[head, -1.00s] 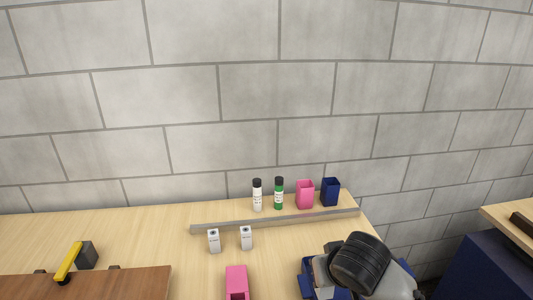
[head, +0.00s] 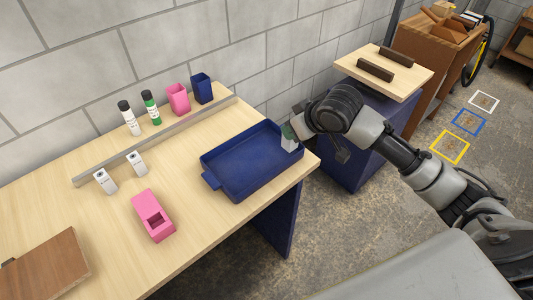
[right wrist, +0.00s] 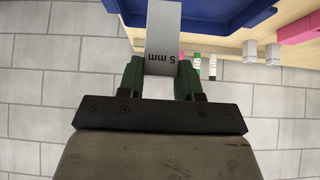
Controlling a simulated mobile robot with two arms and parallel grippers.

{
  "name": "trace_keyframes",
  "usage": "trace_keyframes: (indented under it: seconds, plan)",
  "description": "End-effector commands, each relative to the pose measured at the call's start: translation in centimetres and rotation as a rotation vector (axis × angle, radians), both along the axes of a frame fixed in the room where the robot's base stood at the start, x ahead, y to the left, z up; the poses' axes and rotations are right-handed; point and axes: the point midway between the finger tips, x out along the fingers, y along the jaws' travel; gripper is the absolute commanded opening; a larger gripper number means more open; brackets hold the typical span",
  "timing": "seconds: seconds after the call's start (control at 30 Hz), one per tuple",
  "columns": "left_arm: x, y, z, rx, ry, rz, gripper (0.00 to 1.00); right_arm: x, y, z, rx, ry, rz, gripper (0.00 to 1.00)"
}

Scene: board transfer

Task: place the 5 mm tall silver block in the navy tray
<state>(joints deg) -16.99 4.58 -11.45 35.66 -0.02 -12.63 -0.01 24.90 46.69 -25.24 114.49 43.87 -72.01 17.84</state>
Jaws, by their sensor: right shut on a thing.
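The navy tray (head: 226,189) lies on the table's right part. It also shows as a blue edge at the top of the right wrist view (right wrist: 190,20). My right gripper (head: 288,130) is at the tray's far right corner, shut on a silver block (head: 290,144). In the right wrist view the block (right wrist: 163,35) is marked "5 mm" and sits between the green fingers (right wrist: 160,75). I cannot tell whether the block touches the tray. The tray's visible floor is empty. My left gripper is not in view.
Two silver blocks (head: 105,181) (head: 137,163) stand before a grey rail (head: 160,135). Behind it are two capped bottles (head: 129,118) (head: 151,108), a pink cup (head: 178,99) and a navy cup (head: 202,88). A pink holder (head: 153,215) and a brown board (head: 45,272) lie nearer.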

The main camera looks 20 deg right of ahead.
Motion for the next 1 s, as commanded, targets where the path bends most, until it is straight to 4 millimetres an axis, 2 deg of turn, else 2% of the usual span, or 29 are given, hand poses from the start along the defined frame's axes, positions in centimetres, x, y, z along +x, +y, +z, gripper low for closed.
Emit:
trace_keyframes:
  seconds: [0.3,0.43,0.6,0.83,1.0]
  plan:
    - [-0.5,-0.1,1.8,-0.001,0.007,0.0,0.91,4.8,5.5,-3.8,0.006,-0.001,0.002,0.0]
    - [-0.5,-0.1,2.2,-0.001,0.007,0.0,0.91,6.3,7.1,-5.2,0.002,-0.001,0.001,0.0]
    - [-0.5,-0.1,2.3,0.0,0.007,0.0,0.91,7.1,7.9,-6.2,0.0,-0.001,0.001,0.0]
    - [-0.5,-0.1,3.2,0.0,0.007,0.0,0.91,7.1,7.9,-9.3,-0.001,0.002,0.0,0.0]
    - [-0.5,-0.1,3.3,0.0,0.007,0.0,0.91,7.1,7.9,-10.2,0.0,-0.003,0.002,0.0]
